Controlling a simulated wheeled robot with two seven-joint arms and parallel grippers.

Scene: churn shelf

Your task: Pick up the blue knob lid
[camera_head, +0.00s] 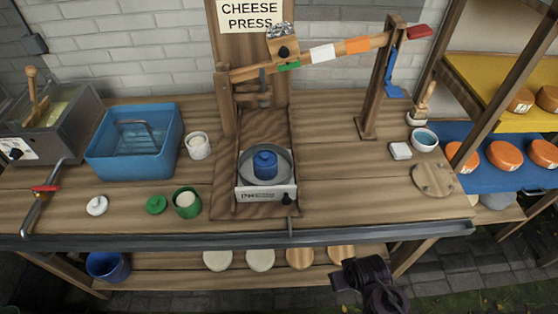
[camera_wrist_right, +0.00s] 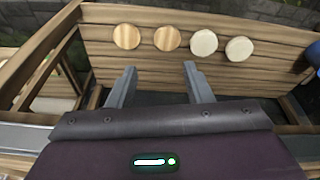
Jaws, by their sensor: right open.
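A blue lid with a small knob on top (camera_head: 265,157) sits on a blue round mould on the weighing scale (camera_head: 266,193) in the cheese press. I cannot clearly make out the seam between lid and mould. My right gripper (camera_head: 352,276) is in front of the counter's front edge, to the right of and nearer than the blue lid, and apart from it. In the right wrist view its two fingers (camera_wrist_right: 160,72) are spread with nothing between them, above the lower shelf. The lid is not in the wrist view. My left gripper is not in view.
The wooden press frame (camera_head: 225,110) and its lever (camera_head: 330,52) stand around and above the scale. A green pot (camera_head: 187,202), green lid (camera_head: 156,204) and white lid (camera_head: 97,205) lie left. Lower-shelf discs (camera_head: 260,260) lie below.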

